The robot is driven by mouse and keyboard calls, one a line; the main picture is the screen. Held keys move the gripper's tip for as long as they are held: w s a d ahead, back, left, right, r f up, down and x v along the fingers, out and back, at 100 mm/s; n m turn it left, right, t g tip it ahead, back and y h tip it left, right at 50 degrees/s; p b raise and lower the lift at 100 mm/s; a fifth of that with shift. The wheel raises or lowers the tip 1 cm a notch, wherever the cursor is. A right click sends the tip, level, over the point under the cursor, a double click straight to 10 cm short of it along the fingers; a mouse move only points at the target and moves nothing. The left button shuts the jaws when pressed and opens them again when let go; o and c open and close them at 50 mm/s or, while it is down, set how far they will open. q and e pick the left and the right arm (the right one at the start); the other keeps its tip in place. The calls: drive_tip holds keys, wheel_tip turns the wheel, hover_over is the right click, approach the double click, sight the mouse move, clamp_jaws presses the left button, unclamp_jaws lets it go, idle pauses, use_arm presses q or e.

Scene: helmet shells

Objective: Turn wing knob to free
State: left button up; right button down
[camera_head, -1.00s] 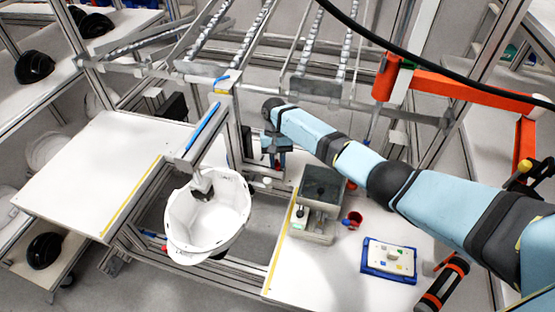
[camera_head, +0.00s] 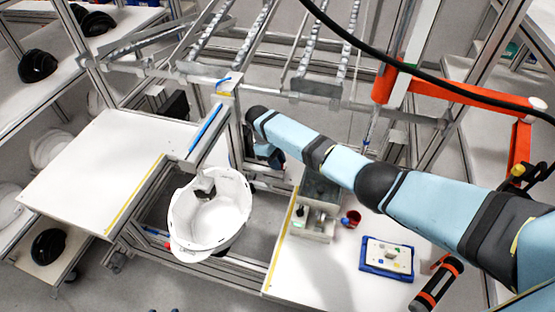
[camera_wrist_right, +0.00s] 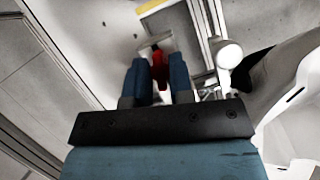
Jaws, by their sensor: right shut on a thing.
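A red part (camera_wrist_right: 161,68), which looks like the wing knob, sits between the two blue fingers of my right gripper (camera_wrist_right: 159,75) in the right wrist view. The gripper is shut on it, and the fingers hide part of it. In the head view my right gripper (camera_head: 275,158) is beside the metal post, right of the white helmet shell (camera_head: 209,217), and the knob is hidden. My left gripper is not in view.
A bench (camera_head: 320,278) at the right holds a grey bin (camera_head: 318,188), a red cup (camera_head: 351,219) and a blue-rimmed tray (camera_head: 387,262). A white table (camera_head: 95,170) stands clear at the left. An orange arm (camera_head: 470,92) spans the upper right.

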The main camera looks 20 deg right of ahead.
drive_tip(key=shift+r+n+t+h, duration=0.1)
drive_tip(key=shift+n+t+h, duration=0.25)
drive_tip(key=shift+n, duration=0.95)
drive_tip(key=c, duration=1)
unclamp_jaws()
drive_tip(key=shift+c, duration=0.2)
wheel_tip(320, 180, up, 20)
